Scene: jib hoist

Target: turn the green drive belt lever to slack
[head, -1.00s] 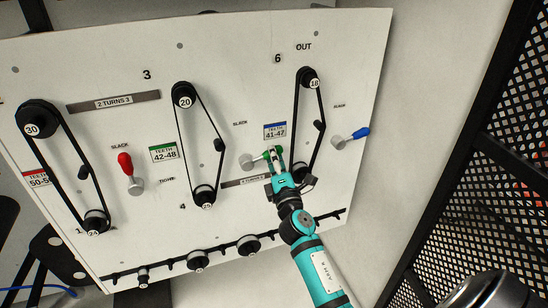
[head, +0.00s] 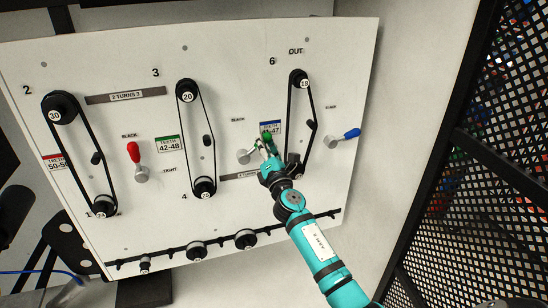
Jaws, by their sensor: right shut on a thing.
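The green lever's grey hub (head: 244,156) sits on the white panel between the middle and right belts. Its green handle (head: 267,136) points up and to the right from the hub. My right gripper (head: 265,149) is shut on the green handle and hides part of it. A small slack label (head: 238,120) is above the hub. My left gripper is not in view.
The right belt (head: 291,120) runs close beside my right gripper. A red lever (head: 134,152) points up on the left, and a blue lever (head: 351,133) points right. Black mesh (head: 500,110) stands at the right.

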